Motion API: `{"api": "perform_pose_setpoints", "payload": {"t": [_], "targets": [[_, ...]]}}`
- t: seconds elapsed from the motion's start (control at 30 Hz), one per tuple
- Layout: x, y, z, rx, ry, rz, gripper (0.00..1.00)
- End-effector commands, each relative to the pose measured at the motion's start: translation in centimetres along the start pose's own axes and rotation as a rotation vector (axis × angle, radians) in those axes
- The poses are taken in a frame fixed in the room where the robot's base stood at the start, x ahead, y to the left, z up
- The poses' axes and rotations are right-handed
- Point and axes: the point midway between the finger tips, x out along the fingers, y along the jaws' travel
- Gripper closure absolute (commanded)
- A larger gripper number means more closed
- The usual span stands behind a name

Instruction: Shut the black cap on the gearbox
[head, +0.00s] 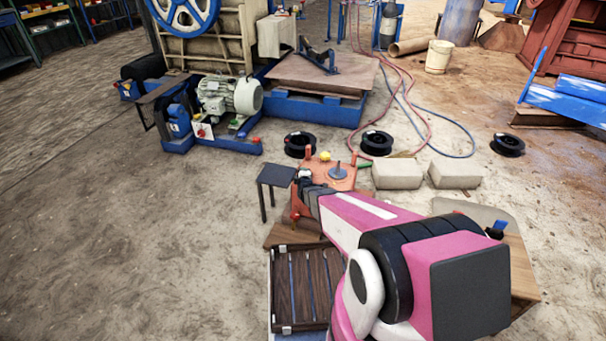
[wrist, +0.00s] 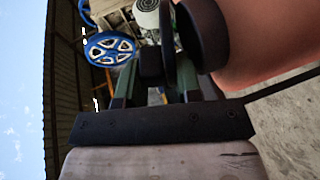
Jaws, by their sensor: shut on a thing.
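The orange gearbox (head: 325,177) stands near the middle of the head view, and my arm reaches to its left side. Its orange side (wrist: 265,45) fills the upper right of the wrist view. A short black neck (wrist: 207,35) sticks out from it. The black cap (wrist: 168,45) shows as a thin disc seen nearly edge-on, beside the neck. My gripper (wrist: 160,82) has its green fingers closed around dark parts at the cap; the exact contact is hard to make out. In the head view my gripper (head: 304,178) is small, and the cap cannot be told apart there.
A small dark stand (head: 277,176) is just left of the gearbox. A dark slatted crate (head: 305,285) is in front. Concrete blocks (head: 398,174) and black reels (head: 377,143) lie behind and right. Open floor is at the left. The crusher's blue wheel (wrist: 110,48) shows in the wrist view.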

Motion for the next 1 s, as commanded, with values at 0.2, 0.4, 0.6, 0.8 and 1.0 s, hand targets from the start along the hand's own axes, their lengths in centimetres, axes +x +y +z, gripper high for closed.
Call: {"api": "perform_pose_setpoints", "payload": {"t": [0.2,0.4,0.6,0.8,1.0], "targets": [[0.1,0.27,0.08,-0.006,-0.002,0.019,1.0],[0.07,0.32,0.09,-0.006,-0.002,0.019,1.0],[0.01,0.24,0.06,-0.004,-0.001,0.016,0.51],[-0.02,0.24,0.05,-0.001,-0.001,0.009,0.51],[0.1,0.84,0.17,0.026,-0.003,-0.055,0.51]]}}
